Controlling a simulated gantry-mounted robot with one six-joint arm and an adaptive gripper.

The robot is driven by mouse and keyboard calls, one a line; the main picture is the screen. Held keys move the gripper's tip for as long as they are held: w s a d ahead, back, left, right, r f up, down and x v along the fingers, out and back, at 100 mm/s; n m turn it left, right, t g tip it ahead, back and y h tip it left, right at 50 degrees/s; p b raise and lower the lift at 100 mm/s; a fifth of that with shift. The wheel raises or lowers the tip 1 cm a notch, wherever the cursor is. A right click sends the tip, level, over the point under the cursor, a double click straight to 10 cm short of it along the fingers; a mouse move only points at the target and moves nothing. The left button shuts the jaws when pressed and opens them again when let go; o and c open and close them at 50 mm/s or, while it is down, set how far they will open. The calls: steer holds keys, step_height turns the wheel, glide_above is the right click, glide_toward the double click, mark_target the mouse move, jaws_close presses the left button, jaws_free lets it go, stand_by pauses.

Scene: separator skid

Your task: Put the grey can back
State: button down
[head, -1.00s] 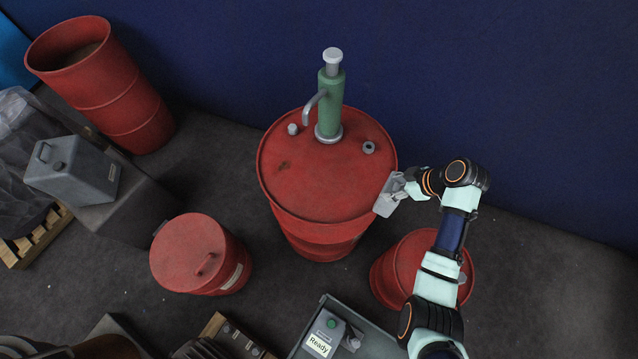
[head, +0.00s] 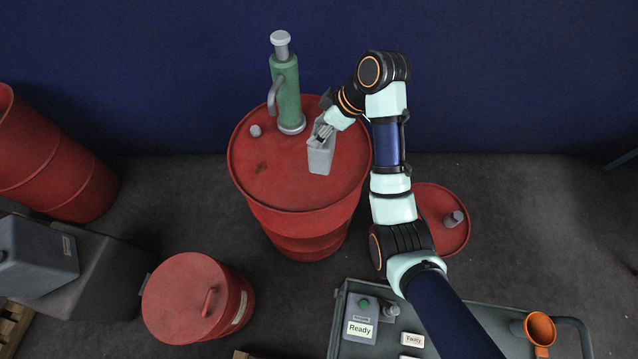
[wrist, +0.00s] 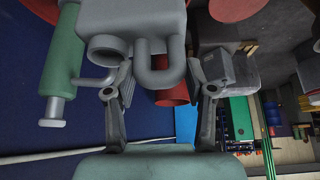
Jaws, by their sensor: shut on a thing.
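The grey can (head: 320,160) is a small box-shaped can with a looped handle. My gripper (head: 327,132) is shut on it and holds it over the right part of the top of the large red drum (head: 262,185). I cannot tell whether the can touches the lid. The bung hole on the drum's right is hidden behind the can or gripper.
A green hand pump (head: 287,95) stands on the drum, left of the can, beside a small grey cap (head: 256,131). A larger grey jerrycan (head: 38,255) stands at left.

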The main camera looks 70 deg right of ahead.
step_height(320, 180, down, 20)
steer(key=shift+r, duration=0.25)
steer(key=shift+f, duration=0.1)
steer(key=shift+c, duration=2)
jaws_free()
steer(key=v, duration=1.2)
